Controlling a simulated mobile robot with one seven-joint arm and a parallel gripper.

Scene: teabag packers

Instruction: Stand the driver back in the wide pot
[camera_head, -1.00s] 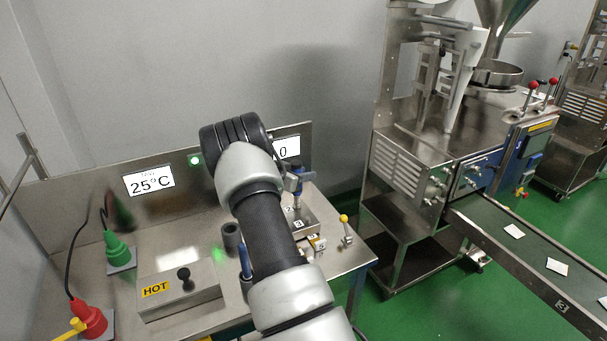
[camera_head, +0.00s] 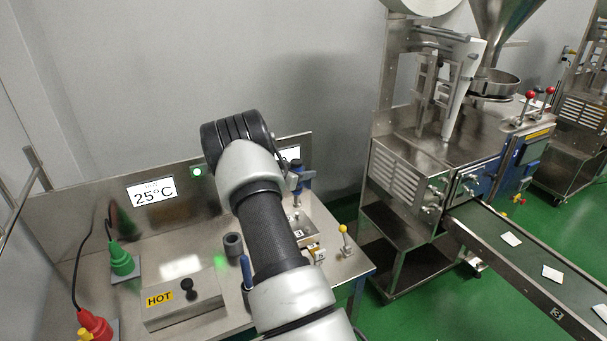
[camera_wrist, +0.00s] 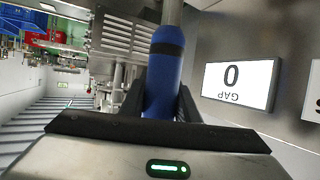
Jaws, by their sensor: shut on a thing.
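The driver (camera_wrist: 165,70) has a blue handle with a dark band and a metal shaft. My gripper (camera_wrist: 160,100) is shut on its blue handle in the wrist view, with a black finger on each side. The shaft runs up out of that picture. In the head view my arm covers much of the bench's right part, and I cannot make out the fingertips. A dark round pot (camera_head: 233,245) stands on the bench just left of my arm; I cannot tell whether it is the wide one. A blue upright handle (camera_head: 246,272) shows in front of it, its foot hidden.
A HOT-labelled block (camera_head: 182,300) with a black knob, a green cone-shaped piece (camera_head: 121,259) and a red one (camera_head: 94,326) stand on the left. A yellow-knobbed lever (camera_head: 344,240) is at the right. The GAP display (camera_wrist: 236,82) is close to the driver.

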